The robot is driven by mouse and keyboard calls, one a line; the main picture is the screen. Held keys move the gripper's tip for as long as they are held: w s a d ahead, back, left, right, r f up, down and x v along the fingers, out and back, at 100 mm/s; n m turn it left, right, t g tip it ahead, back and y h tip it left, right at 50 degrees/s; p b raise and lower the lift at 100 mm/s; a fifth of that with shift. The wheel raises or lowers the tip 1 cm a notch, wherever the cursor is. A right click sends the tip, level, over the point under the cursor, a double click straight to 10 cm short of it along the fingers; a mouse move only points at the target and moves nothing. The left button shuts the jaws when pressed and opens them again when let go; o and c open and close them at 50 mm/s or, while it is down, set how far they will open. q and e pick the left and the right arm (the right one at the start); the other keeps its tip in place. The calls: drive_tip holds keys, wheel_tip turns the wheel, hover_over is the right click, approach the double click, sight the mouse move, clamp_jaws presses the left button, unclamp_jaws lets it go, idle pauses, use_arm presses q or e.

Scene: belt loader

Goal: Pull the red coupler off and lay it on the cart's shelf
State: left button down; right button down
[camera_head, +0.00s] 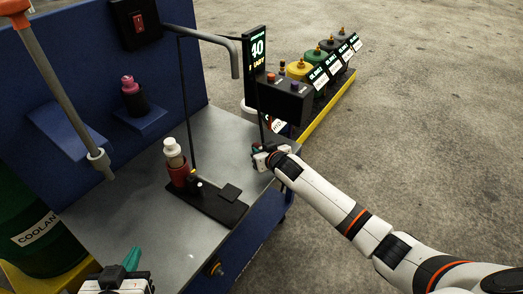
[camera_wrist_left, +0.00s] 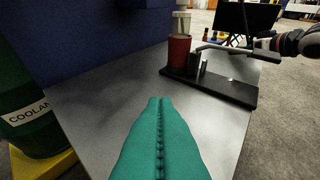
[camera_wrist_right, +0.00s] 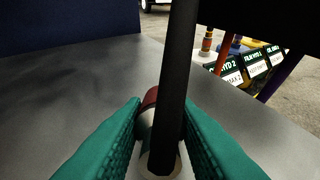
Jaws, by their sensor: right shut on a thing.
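My right gripper (camera_head: 262,157) is at the right edge of the grey shelf (camera_head: 120,207), beside a thin black upright. In the right wrist view its green fingers are shut on a dark red and white cylindrical piece, seemingly the red coupler (camera_wrist_right: 151,97). The black upright (camera_wrist_right: 177,75) crosses in front and hides part of it. A pale ring shows at the upright's lower end. Whether the coupler is still joined to anything I cannot tell. My left gripper (camera_wrist_left: 158,103) is shut and empty, over the near left part of the shelf.
A black base (camera_head: 217,208) on the shelf carries a red cylinder (camera_head: 178,172) with a white bottle-like top. A pink-capped bottle (camera_head: 133,95) stands on a blue ledge. A control box (camera_head: 285,95) and display (camera_head: 255,62) rise near my right gripper. The shelf's left part is clear.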

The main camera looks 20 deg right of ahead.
drive_tip(key=c, duration=1.1)
unclamp_jaws()
drive_tip(key=p+v, duration=0.2)
drive_tip(key=v, duration=0.3)
drive_tip(key=shift+s+r, duration=0.2)
drive_tip(key=shift+s, duration=0.1)
drive_tip(key=p+v, duration=0.1)
drive_tip(key=v, duration=0.2)
drive_tip(key=shift+s+d, duration=0.1)
drive_tip(key=shift+s, duration=0.15)
use_arm(q)
drive_tip(key=s+a+f+g+y, duration=0.1)
drive_tip(key=s+a+f+g, duration=0.1)
drive_tip(key=s, duration=0.4)
drive_tip(key=s+a+f+g+y+p, duration=0.1)
drive_tip(key=s+a+f+g, duration=0.1)
drive_tip(key=s+f+g, duration=0.2)
drive_tip(key=s+g, duration=0.2)
drive_tip(key=g, duration=0.1)
drive_tip(key=shift+s+a+y, duration=0.25)
drive_tip(key=shift+s+y, duration=0.05)
use_arm(e)
drive_tip(key=v, duration=0.2)
drive_tip(key=shift+s+r, duration=0.2)
drive_tip(key=shift+s, duration=0.15)
use_arm(q)
drive_tip(key=shift+f, duration=0.1)
